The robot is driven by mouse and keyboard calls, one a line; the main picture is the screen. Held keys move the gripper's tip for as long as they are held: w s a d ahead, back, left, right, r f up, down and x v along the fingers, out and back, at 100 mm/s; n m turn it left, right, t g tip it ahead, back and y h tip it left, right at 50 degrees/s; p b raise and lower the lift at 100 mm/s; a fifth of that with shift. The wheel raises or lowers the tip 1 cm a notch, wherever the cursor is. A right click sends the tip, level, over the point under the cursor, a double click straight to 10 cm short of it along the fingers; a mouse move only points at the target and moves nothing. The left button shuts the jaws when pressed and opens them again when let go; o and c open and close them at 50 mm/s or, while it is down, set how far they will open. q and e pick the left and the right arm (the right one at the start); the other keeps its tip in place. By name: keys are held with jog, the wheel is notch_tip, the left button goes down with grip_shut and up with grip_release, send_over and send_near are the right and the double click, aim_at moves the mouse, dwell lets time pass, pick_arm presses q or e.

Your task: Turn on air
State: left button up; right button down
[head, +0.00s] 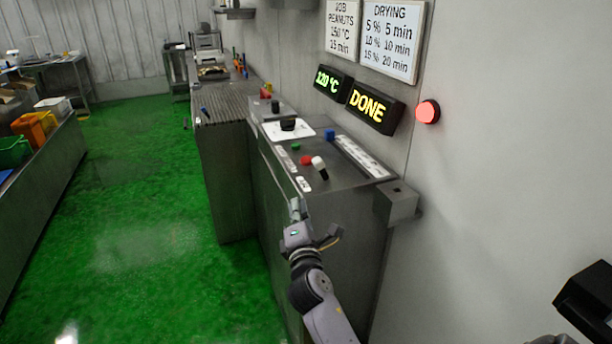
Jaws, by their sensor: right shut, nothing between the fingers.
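The steel control console (345,215) stands against the wall. On its sloping top are a black knob (288,124) on a white plate, a blue knob (329,134), a small green button (295,147), a red knob (306,160) and a white and black switch lever (320,168). The labels on the top are too small to read, so I cannot tell which control is for air. My right gripper (296,208) is at the near left edge of the console, below the red knob and the lever. It is shut and empty. My left gripper is not in view.
Wall displays read 120 °C (332,82) and DONE (374,107). A red lamp (427,111) glows beside them. A grey box (398,202) juts out at the console's right. A ribbed bench (222,105) stands beyond. The green floor (150,210) is clear at left.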

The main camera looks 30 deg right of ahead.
aim_at(306, 188)
jog(key=p+x, duration=0.1)
jog(key=x, duration=0.7)
jog(key=shift+w+d+r, duration=0.1)
jog(key=shift+w, duration=0.15)
jog(key=d+p, duration=0.1)
jog(key=d+r+p, duration=0.1)
jog(key=d, duration=0.1)
jog(key=shift+w+r, duration=0.1)
jog(key=shift+r, duration=0.1)
jog(key=shift+d+r, duration=0.1)
jog(key=shift+d, duration=0.4)
jog(key=shift+r, duration=0.1)
jog(key=shift+r+m+p, duration=0.1)
jog(key=shift+m+p, duration=0.3)
jog(key=shift+p, duration=0.15)
